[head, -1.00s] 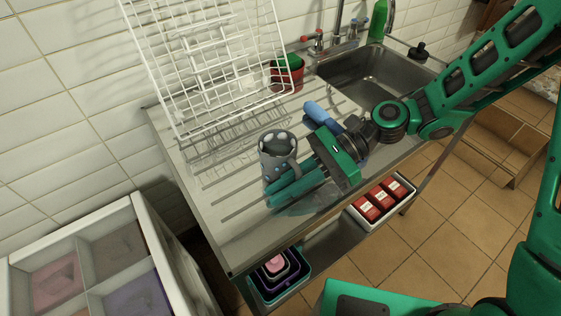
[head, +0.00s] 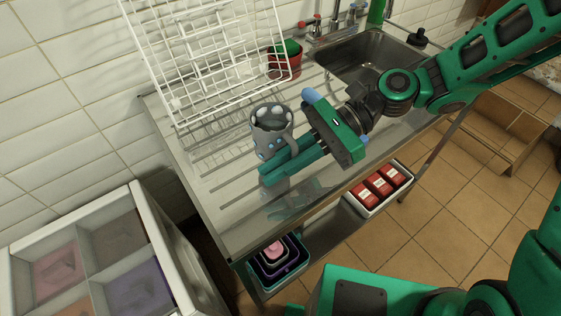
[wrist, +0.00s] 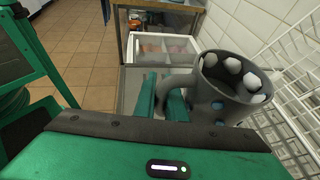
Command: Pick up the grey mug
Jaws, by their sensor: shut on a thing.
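The grey mug (head: 266,136) has pale and blue spots. In the head view it is upright above the steel draining board (head: 225,205), with its reflection on the metal below it. My gripper (head: 270,172) is shut on the mug at its handle side, and the fingers reach in from the right. In the wrist view the mug (wrist: 228,100) stands just right of my gripper's fingers (wrist: 165,98). The exact contact at the handle is partly hidden by the fingers.
A white wire rack (head: 205,60) stands close behind the mug. A red pot (head: 287,62) and the sink (head: 372,62) are farther back. A blue object (head: 311,96) is partly hidden behind my gripper. Red boxes (head: 380,186) sit on the shelf below. The front left of the board is clear.

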